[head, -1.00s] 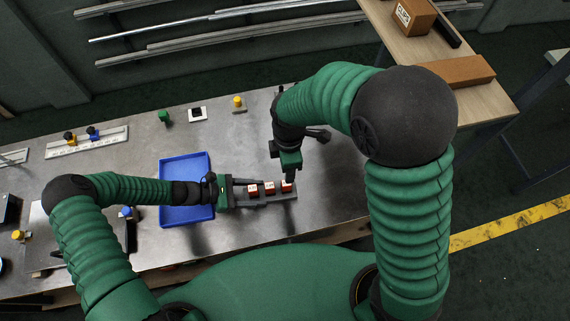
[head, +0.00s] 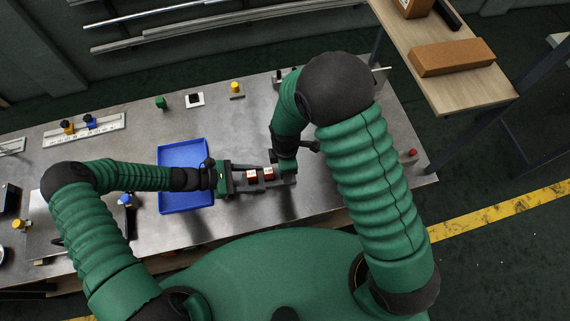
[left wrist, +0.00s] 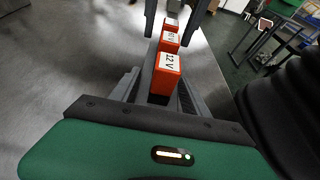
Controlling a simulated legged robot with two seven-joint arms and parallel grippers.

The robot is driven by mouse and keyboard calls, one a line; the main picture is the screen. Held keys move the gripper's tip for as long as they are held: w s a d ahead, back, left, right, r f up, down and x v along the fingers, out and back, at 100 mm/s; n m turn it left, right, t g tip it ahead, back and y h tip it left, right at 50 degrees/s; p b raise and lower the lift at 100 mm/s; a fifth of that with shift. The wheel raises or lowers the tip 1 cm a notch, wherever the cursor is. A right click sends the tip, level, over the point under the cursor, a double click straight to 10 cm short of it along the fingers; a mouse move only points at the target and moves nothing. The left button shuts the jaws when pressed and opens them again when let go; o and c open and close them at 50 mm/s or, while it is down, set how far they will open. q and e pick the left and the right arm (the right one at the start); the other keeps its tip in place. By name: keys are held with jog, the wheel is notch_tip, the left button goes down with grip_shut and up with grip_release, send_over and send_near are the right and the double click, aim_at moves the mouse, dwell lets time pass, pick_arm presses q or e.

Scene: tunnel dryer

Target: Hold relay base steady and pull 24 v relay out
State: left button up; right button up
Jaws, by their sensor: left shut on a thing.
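A dark grey relay base (head: 277,183) lies on the metal bench with a row of red relays with white labels. My left gripper (head: 256,181) is shut on the base from its left end. In the left wrist view the nearest relay reads 12 V (left wrist: 167,75); a second relay (left wrist: 169,41) stands behind it, its label hard to read. A third relay (left wrist: 171,21) is farther off, its label unreadable. My right gripper (head: 286,170) is over the base's right end and hides that relay in the head view. Its two fingers (left wrist: 175,20) appear spread, with gaps around the far relay.
A blue tray (head: 186,206) lies behind my left forearm. Green (head: 160,102), black-and-white (head: 195,100) and yellow (head: 236,89) parts stand along the back. A rail (head: 84,132) holds blue and yellow parts. A small red part (head: 412,153) is at the right.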

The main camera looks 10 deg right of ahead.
grip_shut()
dwell(0.4)
